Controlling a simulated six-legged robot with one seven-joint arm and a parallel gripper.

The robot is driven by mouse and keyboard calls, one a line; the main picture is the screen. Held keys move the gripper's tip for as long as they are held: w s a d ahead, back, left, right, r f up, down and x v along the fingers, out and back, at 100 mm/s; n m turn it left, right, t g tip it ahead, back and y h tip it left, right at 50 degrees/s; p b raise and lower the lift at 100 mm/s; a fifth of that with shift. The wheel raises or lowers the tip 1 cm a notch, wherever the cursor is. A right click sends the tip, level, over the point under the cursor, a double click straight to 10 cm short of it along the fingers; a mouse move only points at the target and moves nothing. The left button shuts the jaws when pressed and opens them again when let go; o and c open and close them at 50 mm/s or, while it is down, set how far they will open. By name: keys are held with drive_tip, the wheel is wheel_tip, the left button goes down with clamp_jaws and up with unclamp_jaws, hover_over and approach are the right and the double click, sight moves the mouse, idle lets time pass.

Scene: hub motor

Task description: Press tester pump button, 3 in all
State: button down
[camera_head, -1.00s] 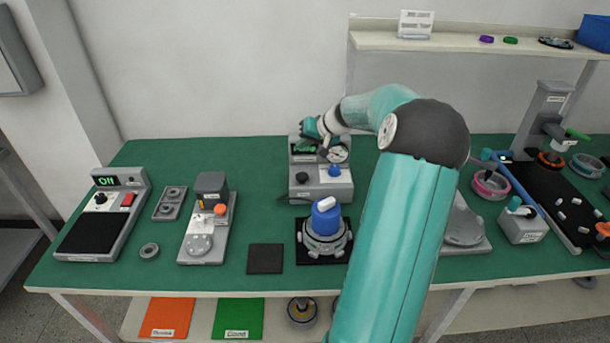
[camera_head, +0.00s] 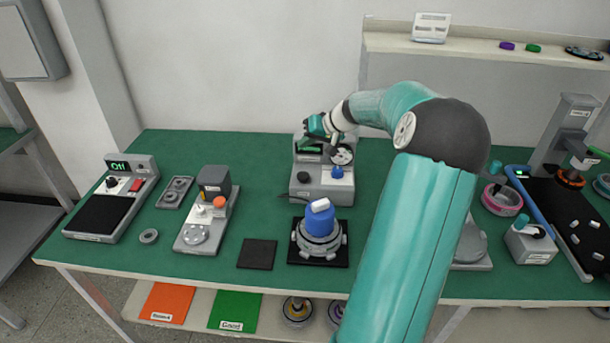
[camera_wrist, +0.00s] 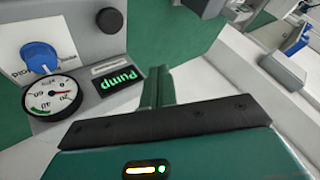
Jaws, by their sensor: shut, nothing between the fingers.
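The tester (camera_head: 322,186) is a grey box at the back middle of the table, with a blue knob (camera_head: 337,172), a black knob (camera_head: 303,177) and a round gauge (camera_head: 342,155). In the wrist view the tester appears upside down, with its gauge (camera_wrist: 50,97), blue knob (camera_wrist: 40,58), black knob (camera_wrist: 109,20) and a green-lit display (camera_wrist: 119,81) reading "pump". My gripper (camera_head: 308,138) is over the tester's back left, near the display. Its teal fingers (camera_wrist: 158,86) are together and empty, beside the display. I cannot tell which control is the pump button or whether the fingers touch anything.
A blue-topped hub motor (camera_head: 319,233) stands on a black pad in front of the tester. A black square mat (camera_head: 257,254) lies to its left. A fixture with an orange knob (camera_head: 207,225) and a scale-like device (camera_head: 110,205) stand further left. My arm hides part of the table's right.

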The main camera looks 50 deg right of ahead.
sight(302, 175)
drive_tip(key=shift+f, duration=4.55)
drive_tip(key=shift+f, duration=0.4)
drive_tip(key=shift+f, duration=1)
drive_tip(key=shift+r, duration=1.45)
